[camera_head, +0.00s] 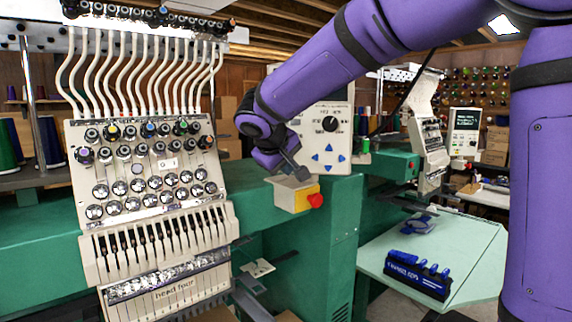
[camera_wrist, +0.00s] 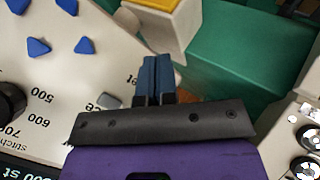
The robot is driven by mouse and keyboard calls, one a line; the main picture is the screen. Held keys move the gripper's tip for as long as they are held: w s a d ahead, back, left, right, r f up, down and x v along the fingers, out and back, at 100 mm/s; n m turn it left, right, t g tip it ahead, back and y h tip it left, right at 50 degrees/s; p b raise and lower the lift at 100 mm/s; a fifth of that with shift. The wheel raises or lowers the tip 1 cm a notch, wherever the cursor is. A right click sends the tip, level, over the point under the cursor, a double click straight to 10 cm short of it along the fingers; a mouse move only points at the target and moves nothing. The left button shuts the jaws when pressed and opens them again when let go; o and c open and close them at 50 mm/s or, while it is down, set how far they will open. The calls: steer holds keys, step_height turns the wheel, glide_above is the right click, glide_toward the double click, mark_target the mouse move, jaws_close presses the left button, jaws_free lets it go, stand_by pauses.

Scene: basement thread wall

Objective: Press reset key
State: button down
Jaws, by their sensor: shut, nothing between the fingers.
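The light control panel (camera_head: 342,112) stands behind my forearm in the head view, with a dark dial and blue arrow keys (camera_head: 329,158). The wrist view shows the panel (camera_wrist: 70,75) rotated, with blue arrow keys (camera_wrist: 85,45) at upper left. A small grey key (camera_wrist: 108,100) sits on the panel just left of my fingers; the printing near it is partly hidden and I cannot read it as reset. My gripper (camera_head: 301,174) is shut and empty at the panel's lower left. Its blue fingertips (camera_wrist: 155,62) lie by the panel's edge; contact cannot be told.
A yellow box with a red button (camera_head: 315,200) sits just below my gripper. The embroidery head (camera_head: 150,185) with several needles and knobs stands at left. A pale green table (camera_head: 470,240) with a blue tool rack (camera_head: 418,275) is at right.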

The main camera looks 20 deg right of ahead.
steer(key=shift+s+a, duration=0.1)
steer(key=shift+s, duration=0.05)
steer(key=s+a, duration=0.1)
steer(key=s, duration=0.1)
steer(key=s+a, duration=0.1)
steer(key=s, duration=0.1)
steer(key=shift+a, duration=0.3)
stand_by(0.3)
steer(key=shift+s, duration=0.1)
stand_by(0.4)
steer(key=s+d+f+m+y, duration=0.1)
steer(key=s+d+y, duration=0.1)
steer(key=s, duration=0.7)
steer(key=s+d+f+m+y, duration=0.1)
steer(key=s+d+f+y, duration=0.1)
steer(key=s, duration=0.7)
steer(key=s+d+f+m+g+y, duration=0.1)
steer(key=s+d+y, duration=0.1)
steer(key=s, duration=0.7)
steer(key=shift+d+f+m, duration=0.3)
steer(key=shift+d+f, duration=0.1)
steer(key=shift+d, duration=0.4)
